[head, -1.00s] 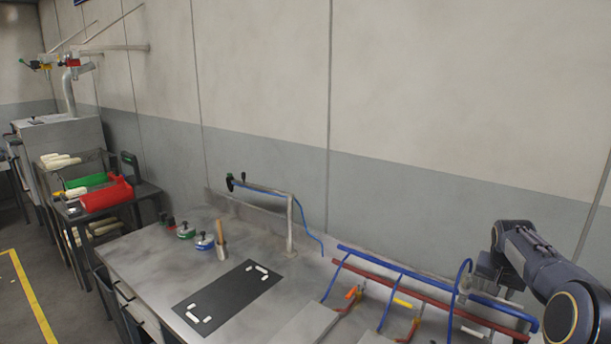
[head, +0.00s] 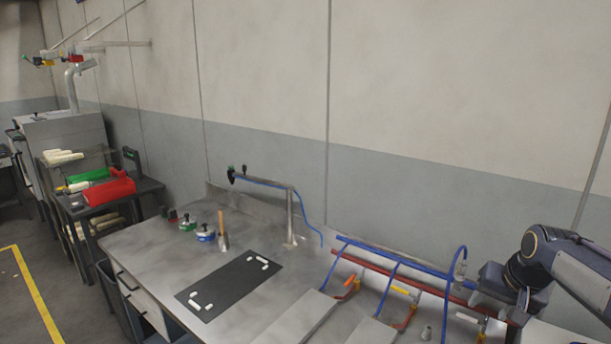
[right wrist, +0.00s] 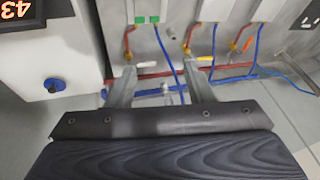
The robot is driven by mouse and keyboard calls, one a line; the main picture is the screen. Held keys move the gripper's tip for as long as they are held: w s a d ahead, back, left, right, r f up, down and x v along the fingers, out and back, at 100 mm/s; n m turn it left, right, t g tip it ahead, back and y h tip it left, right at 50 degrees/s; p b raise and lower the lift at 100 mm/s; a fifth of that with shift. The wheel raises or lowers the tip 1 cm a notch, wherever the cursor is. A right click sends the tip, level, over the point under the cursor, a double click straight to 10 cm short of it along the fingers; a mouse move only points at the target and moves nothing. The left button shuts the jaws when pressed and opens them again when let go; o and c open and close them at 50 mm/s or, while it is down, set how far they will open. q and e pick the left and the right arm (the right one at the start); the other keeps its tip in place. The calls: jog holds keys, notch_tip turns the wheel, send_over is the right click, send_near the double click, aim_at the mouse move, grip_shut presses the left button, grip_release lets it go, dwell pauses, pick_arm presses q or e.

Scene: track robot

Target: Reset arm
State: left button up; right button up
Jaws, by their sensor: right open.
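My right arm comes in from the right in the head view, its gripper (head: 488,280) over the blue and red pipe rack at the table's right end. In the right wrist view the two grey fingers of this gripper (right wrist: 160,78) stand apart with nothing between them. The red pipe (right wrist: 153,74) and blue pipes (right wrist: 222,78) run behind and below the fingers; I cannot tell the exact gap to them. My left gripper is in neither view.
The metal table (head: 150,247) carries a black mat (head: 228,287) with white pieces, a wooden-handled tool (head: 221,228) and green and blue round items. A white box with a blue knob (right wrist: 54,86) stands left in the wrist view. A red bin (head: 108,192) sits on the cart at left.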

jog(key=s+a+f+n+y+b, duration=0.1)
jog(key=s+a+f, duration=0.3)
jog(key=s+a, duration=0.5)
jog(key=s+a+f+n+t+y+b, duration=0.1)
jog(key=s+a+f+n+y, duration=0.1)
jog(key=s+a, duration=0.8)
jog(key=s+f+n, duration=0.1)
jog(key=s, duration=0.5)
jog(key=shift+a+f+n+y+b, duration=0.3)
jog(key=shift+f+n+y, duration=0.05)
jog(key=shift+n+y, duration=0.05)
